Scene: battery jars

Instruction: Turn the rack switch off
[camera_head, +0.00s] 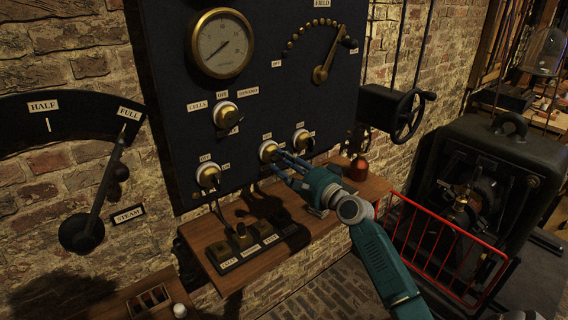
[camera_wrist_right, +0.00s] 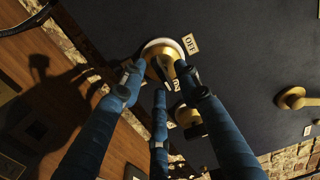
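A dark panel (camera_head: 165,100) on the brick wall carries brass rotary switches with small OFF and ON labels. Along its lower part are a left switch (camera_head: 208,176), a middle switch (camera_head: 268,151) and a right switch (camera_head: 302,138). I cannot read which one is the rack switch. My right gripper (camera_head: 280,159) reaches the middle switch. In the right wrist view, its blue fingers (camera_wrist_right: 158,80) are apart around the brass switch (camera_wrist_right: 158,52), beside an OFF label (camera_wrist_right: 190,44). Contact cannot be told. My left gripper is not in view.
A wooden shelf (camera_head: 300,213) with labelled keys (camera_head: 243,250) lies below the panel. A small red-brown bottle (camera_head: 358,169) stands at its right end. A handwheel (camera_head: 408,115), red railing (camera_head: 432,247) and dark machine (camera_head: 490,160) are to the right. A steam lever (camera_head: 105,188) is left.

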